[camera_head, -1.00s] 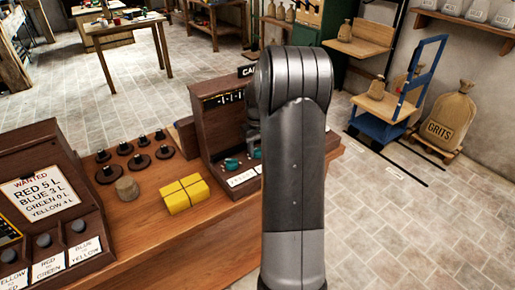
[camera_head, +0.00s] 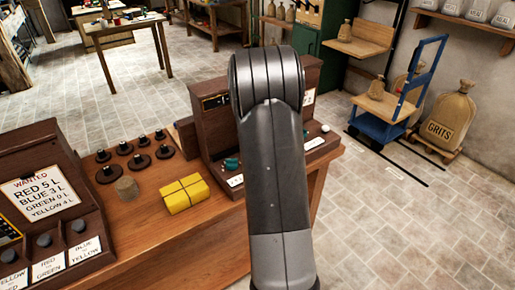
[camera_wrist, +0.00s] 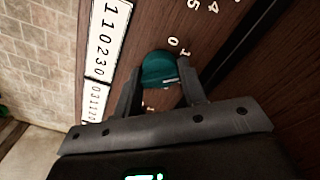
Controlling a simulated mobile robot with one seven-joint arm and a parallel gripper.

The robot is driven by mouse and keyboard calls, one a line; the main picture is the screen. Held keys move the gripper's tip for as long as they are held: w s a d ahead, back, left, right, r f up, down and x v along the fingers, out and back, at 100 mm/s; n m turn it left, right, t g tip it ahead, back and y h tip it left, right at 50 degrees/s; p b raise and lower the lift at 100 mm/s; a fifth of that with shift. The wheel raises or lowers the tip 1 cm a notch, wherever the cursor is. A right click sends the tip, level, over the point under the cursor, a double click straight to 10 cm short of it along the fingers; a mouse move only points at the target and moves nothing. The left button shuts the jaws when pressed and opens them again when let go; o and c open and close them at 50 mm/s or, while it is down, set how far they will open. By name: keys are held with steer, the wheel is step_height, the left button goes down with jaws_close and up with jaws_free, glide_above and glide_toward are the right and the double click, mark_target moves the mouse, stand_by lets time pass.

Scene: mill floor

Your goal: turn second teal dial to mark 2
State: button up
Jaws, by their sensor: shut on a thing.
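In the wrist view a teal dial (camera_wrist: 158,70) sits on a dark wood panel, with white numerals 0 and 1 beside it. My gripper (camera_wrist: 160,84) has one finger on each side of this dial and is shut on it. The dial's lower part is partly hidden between the fingers, and I cannot tell which mark it points to. In the head view one teal dial (camera_head: 231,164) shows on the panel's left part. My arm covers the middle of the panel and hides my gripper there.
White number strips (camera_wrist: 108,35) lie beside the dial in the wrist view. In the head view a yellow parcel (camera_head: 185,195), a round tan object (camera_head: 126,188) and several dark weights (camera_head: 107,173) stand on the bench left of the panel. A blue cart (camera_head: 385,112) stands on the floor at right.

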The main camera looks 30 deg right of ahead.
steer(key=shift+m, duration=2.1)
steer(key=o, duration=1)
step_height(320, 180, up, 11)
steer(key=shift+f, duration=0.1)
